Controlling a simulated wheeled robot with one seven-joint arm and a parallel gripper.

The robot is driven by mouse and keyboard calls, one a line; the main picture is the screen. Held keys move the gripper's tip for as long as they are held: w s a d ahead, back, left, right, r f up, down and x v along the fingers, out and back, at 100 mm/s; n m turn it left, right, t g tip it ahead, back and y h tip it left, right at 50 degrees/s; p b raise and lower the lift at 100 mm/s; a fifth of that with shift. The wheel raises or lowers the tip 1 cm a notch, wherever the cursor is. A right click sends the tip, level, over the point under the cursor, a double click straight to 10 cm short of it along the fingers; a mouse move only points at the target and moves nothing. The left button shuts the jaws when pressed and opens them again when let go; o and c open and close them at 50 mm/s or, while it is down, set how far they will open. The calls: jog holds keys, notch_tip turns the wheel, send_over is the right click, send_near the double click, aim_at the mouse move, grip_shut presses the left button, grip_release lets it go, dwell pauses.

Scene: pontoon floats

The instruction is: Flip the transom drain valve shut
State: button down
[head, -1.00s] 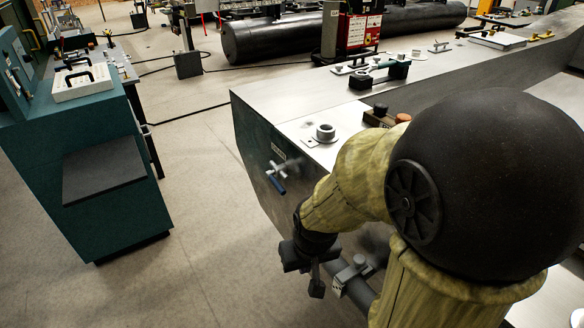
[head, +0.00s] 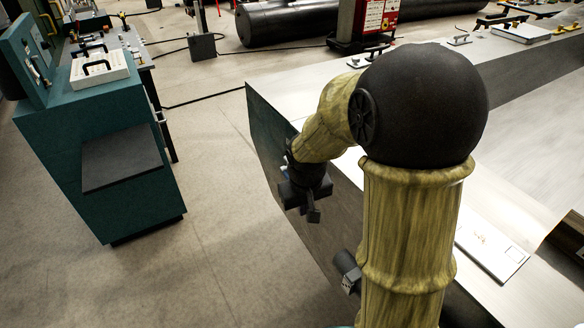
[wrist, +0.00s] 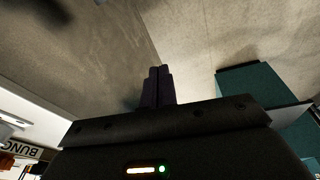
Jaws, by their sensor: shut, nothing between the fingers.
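A dark round fitting (head: 347,268) sticks out of the transom below my gripper. A teal cabinet (head: 100,150) stands at left, with clear floor (head: 215,240) between. In the wrist view, a BUNG label (wrist: 22,152) shows upside down at lower left.

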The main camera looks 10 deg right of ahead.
jog(key=w+r+n+p, duration=0.1)
jog(key=w+r+p, duration=0.2)
jog(key=w, duration=0.5)
jog(key=w+r+h+p, duration=0.1)
jog(key=w+r+p, duration=0.1)
jog(key=w, duration=0.5)
jog(key=shift+w+a+r+n+p, duration=0.35)
jog(key=shift+w+r+n+p, duration=0.05)
jog(key=shift+p, duration=0.35)
jog(key=shift+f, duration=0.1)
jog(key=p+x, duration=0.3)
jog(key=x, duration=1.1)
jog(key=shift+d+p, duration=0.15)
jog(key=shift+p, duration=0.2)
